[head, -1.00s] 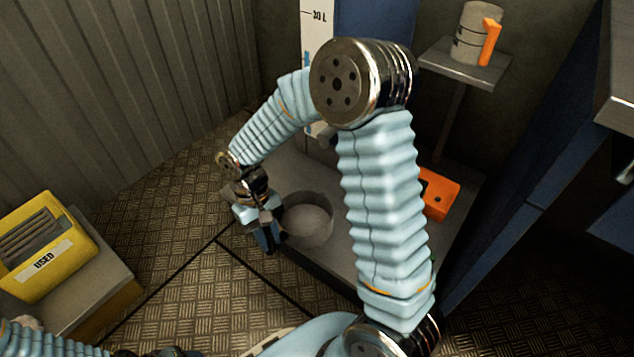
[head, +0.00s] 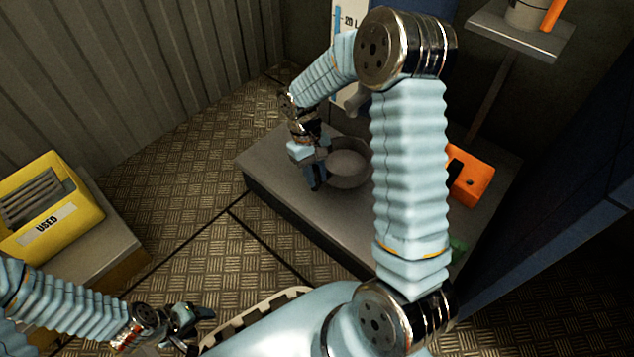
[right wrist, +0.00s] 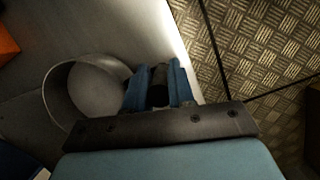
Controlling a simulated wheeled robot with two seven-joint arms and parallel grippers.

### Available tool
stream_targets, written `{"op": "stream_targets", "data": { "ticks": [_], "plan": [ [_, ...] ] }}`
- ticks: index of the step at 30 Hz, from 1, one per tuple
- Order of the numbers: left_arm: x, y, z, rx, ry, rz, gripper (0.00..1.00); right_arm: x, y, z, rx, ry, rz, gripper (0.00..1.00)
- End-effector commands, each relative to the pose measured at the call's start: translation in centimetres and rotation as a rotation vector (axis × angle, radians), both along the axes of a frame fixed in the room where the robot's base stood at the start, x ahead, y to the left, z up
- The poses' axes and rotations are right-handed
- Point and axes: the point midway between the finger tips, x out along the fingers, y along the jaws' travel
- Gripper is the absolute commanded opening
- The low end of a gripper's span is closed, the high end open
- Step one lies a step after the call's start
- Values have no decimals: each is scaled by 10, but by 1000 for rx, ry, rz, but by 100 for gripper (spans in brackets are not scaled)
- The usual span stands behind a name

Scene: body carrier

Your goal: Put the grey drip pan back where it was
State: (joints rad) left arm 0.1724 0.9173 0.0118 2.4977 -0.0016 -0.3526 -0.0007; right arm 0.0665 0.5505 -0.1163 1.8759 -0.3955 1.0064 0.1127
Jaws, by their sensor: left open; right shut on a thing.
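The grey drip pan (head: 349,166) is a round, shallow pan, seen over the grey platform (head: 275,180) beneath a grey spout (head: 356,98). My right gripper (head: 316,178) is at the pan's left side, shut on its edge or a tab there; the fingers hide the gripped part. In the right wrist view, the pan (right wrist: 85,92) is left of the closed fingers (right wrist: 158,88) and looks empty and level. I cannot tell whether it touches the platform. My left gripper (head: 196,328) is open and empty at the lower left, away from the pan.
An orange block (head: 470,177) lies on the platform right of my right arm, with a small green thing (head: 458,248) nearer. A shelf (head: 520,35) with a jug (head: 524,14) stands at upper right. A yellow "USED" bin (head: 50,210) stands left. The plated floor between is clear.

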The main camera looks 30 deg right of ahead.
Motion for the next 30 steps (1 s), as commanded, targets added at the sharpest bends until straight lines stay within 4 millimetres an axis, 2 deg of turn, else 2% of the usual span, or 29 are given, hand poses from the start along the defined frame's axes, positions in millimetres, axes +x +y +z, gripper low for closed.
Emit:
{"op": "stream_targets", "data": {
  "ticks": [4, 9, 20, 21, 24, 26, 30],
  "plan": [
    [0, 0, -5, 0, -1, 0, 57, 5, -9, -14, -2, 0, -2, 0],
    [1, 0, -12, 0, -3, 1, 57, 4, -8, -40, -1, 1, 0, 0],
    [1, 0, -13, 1, -4, 1, 57, 4, -7, -44, -1, 0, 0, 0],
    [1, 0, -12, 1, -4, 1, 57, 4, -7, -43, 0, 0, 0, 28],
    [1, 0, -12, 1, -4, 1, 57, 4, -7, -43, 0, 0, 0, 43],
    [1, 0, -12, 1, -4, 1, 57, 4, -7, -43, 0, 0, 0, 49],
    [1, 0, -12, 1, -4, 1, 57, 4, -7, -43, 0, 0, 0, 49]
  ]
}}
